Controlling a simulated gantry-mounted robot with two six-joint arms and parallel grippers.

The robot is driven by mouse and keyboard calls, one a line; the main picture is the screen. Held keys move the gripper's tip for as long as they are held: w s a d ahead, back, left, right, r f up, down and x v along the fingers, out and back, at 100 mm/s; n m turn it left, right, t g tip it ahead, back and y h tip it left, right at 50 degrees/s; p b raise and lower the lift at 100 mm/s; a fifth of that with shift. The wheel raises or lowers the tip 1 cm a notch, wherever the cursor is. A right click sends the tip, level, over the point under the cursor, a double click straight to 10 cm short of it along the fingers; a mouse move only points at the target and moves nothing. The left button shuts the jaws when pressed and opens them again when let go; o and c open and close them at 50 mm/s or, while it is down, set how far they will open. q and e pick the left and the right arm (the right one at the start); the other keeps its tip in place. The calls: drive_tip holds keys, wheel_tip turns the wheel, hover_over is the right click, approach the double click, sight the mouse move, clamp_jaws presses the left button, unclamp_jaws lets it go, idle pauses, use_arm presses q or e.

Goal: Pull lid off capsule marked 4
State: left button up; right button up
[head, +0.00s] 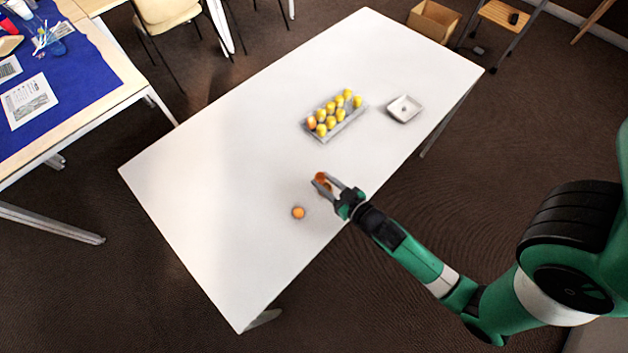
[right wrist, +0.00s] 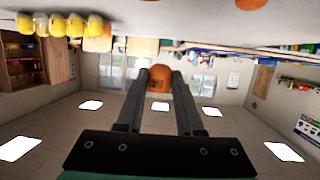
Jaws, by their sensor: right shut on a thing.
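My right gripper (head: 324,182) is shut on an orange capsule part (head: 320,177), held over the near side of the white table. In the right wrist view the orange part (right wrist: 159,78) sits between the two fingertips. A second small orange piece (head: 298,212) lies on the table just left of and nearer than the gripper, apart from it. Its edge also shows at the top of the right wrist view. I cannot tell which piece is lid and which is body, and no number is readable. My left gripper is not in view.
A grey tray (head: 321,138) holds several yellow capsules (head: 332,108) and an orange-looking one (head: 312,122) beyond the gripper. A small white square dish (head: 404,109) stands right of it. The left half of the white table (head: 220,150) is clear.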

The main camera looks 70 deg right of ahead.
sight(330, 190)
drive_tip(key=shift+s+d+f+m+h+b, duration=0.15)
drive_tip(key=shift+s+d+f+h+b, duration=0.05)
drive_tip(key=shift+d+f, duration=0.25)
drive_tip(key=shift+s+d+f+m+h+b, duration=0.15)
drive_tip(key=shift+d+f+h, duration=0.05)
drive_tip(key=shift+d+f, duration=0.25)
drive_tip(key=shift+s+d, duration=0.1)
drive_tip(key=shift+s, duration=0.1)
use_arm(q)
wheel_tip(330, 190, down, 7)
drive_tip(key=b, duration=0.5)
use_arm(e)
wheel_tip(330, 190, down, 5)
drive_tip(key=shift+f, duration=0.2)
use_arm(q)
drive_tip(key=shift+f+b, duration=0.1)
drive_tip(key=shift+b, duration=0.2)
use_arm(e)
drive_tip(key=shift+f, duration=0.25)
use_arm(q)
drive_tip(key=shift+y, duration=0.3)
use_arm(e)
drive_tip(key=o, duration=1.1)
drive_tip(key=shift+c, duration=0.2)
